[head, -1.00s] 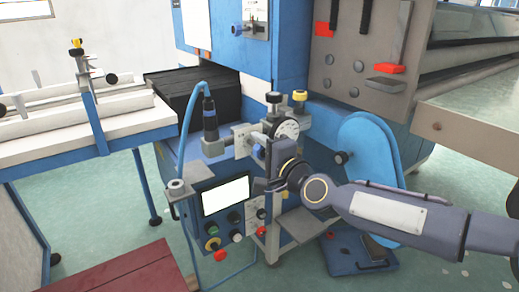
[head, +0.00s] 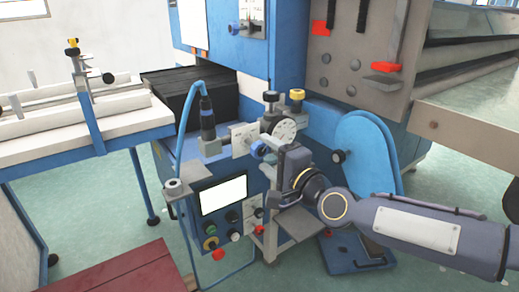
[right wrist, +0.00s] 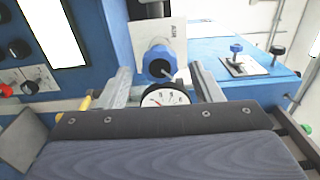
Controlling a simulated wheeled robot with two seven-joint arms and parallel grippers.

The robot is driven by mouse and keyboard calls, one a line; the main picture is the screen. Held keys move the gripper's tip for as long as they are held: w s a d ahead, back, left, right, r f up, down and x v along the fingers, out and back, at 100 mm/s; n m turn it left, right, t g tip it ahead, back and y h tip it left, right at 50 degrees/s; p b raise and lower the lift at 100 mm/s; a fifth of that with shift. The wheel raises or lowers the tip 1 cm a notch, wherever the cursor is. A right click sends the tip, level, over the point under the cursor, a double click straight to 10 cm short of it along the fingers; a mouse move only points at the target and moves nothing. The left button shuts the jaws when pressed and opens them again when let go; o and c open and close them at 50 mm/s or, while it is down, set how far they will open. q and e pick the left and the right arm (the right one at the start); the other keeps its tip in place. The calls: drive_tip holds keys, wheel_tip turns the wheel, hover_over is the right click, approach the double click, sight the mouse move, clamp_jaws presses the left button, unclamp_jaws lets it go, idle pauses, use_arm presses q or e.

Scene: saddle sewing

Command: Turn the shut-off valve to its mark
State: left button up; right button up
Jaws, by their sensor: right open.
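The shut-off valve appears to be the blue knob (right wrist: 160,62) on a light stem in front of a white plate (right wrist: 152,30) with dark lettering. In the head view the knob (head: 258,149) sits on the machine's front, left of my right gripper. A light pointer shows on the knob; I cannot make out the mark. My right gripper (head: 280,173) is open and empty. In the right wrist view its two fingers (right wrist: 162,86) stand left and right of the knob's line, with the knob beyond them and apparently untouched. My left gripper is not in view.
A round dial gauge (right wrist: 165,97) shows just below the knob. A control panel with a white screen (head: 224,196) and buttons is at lower left. A blue rounded guard (head: 366,155) stands right of the gripper. A black-capped post (head: 271,97) rises above the valve.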

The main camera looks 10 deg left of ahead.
sight(262, 152)
drive_tip(key=shift+v, duration=1.5)
drive_tip(key=s+d+f+n+g+h, duration=0.2)
drive_tip(key=s+d+f+n+h, duration=0.15)
drive_tip(key=s+d+f, duration=0.4)
drive_tip(key=s+d+f+n+g+h, duration=0.25)
drive_tip(key=s+d+f+h, duration=0.2)
drive_tip(key=d, duration=0.65)
drive_tip(key=s+d+f+n+g, duration=0.1)
drive_tip(key=s+d+f, duration=0.15)
drive_tip(key=s, duration=0.25)
drive_tip(key=s+d+f+g+h, duration=0.1)
drive_tip(key=s+d, duration=0.2)
drive_tip(key=s, duration=0.3)
drive_tip(key=s+d+f+n+g, duration=0.1)
drive_tip(key=s+d+f, duration=0.15)
drive_tip(key=s, duration=0.25)
wheel_tip(262, 152, up, 32)
drive_tip(key=p, duration=3.2)
drive_tip(key=shift+w+p, duration=0.15)
drive_tip(key=shift+p, duration=0.15)
drive_tip(key=shift+d+r, duration=0.1)
drive_tip(key=shift+d, duration=0.05)
